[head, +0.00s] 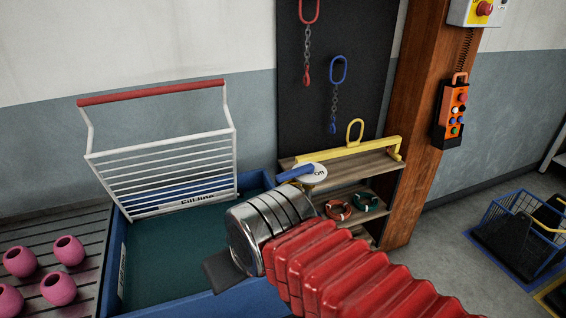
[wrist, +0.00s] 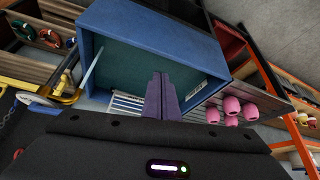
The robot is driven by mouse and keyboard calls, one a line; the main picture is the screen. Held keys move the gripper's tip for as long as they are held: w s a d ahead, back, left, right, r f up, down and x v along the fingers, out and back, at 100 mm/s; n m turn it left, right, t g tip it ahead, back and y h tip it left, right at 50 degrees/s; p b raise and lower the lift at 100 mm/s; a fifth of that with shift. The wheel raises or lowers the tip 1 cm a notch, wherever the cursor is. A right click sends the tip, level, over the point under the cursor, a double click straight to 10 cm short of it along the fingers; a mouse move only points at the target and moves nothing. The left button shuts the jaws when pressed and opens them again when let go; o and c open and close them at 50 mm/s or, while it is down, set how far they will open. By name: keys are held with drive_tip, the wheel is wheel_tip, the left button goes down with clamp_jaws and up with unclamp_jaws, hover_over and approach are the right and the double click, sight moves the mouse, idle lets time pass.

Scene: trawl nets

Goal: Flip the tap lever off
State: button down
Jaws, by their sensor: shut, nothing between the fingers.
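The tap's blue lever (head: 295,173) points left from a round white plate (head: 311,174) marked "Off", beside the shelf and above the tank's right corner. In the wrist view the white plate (wrist: 38,99) is at the far left, with blue and yellow parts close by; the lever's exact position there is hard to make out. My gripper (wrist: 161,82) is shut and empty, its dark fingers pointing over the blue tank (wrist: 140,18), well apart from the tap. In the head view my silver wrist and red sleeve stand in front of the tap's lower part, and the fingers are hidden.
A white rack (head: 160,165) with a red bar stands at the back of the tank. Pink floats (head: 68,250) lie on a slatted surface at left. A wooden shelf (head: 355,172) with a yellow beam (head: 345,152) stands close behind the tap. A brown post (head: 425,110) is farther right.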

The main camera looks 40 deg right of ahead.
wheel_tip(320, 180, up, 12)
drive_tip(key=f+m+g, duration=0.1)
drive_tip(key=g, duration=0.1)
hover_over(296, 174)
drive_tip(key=w+a, duration=0.2)
drive_tip(key=w, duration=0.2)
drive_tip(key=shift+s+d+r, duration=0.2)
drive_tip(key=shift+d+r, duration=0.05)
drive_tip(key=shift+f, duration=0.15)
drive_tip(key=shift+s+f, duration=0.2)
drive_tip(key=shift+f, duration=2.1)
drive_tip(key=shift+s+f, duration=0.15)
drive_tip(key=shift+f, duration=2.1)
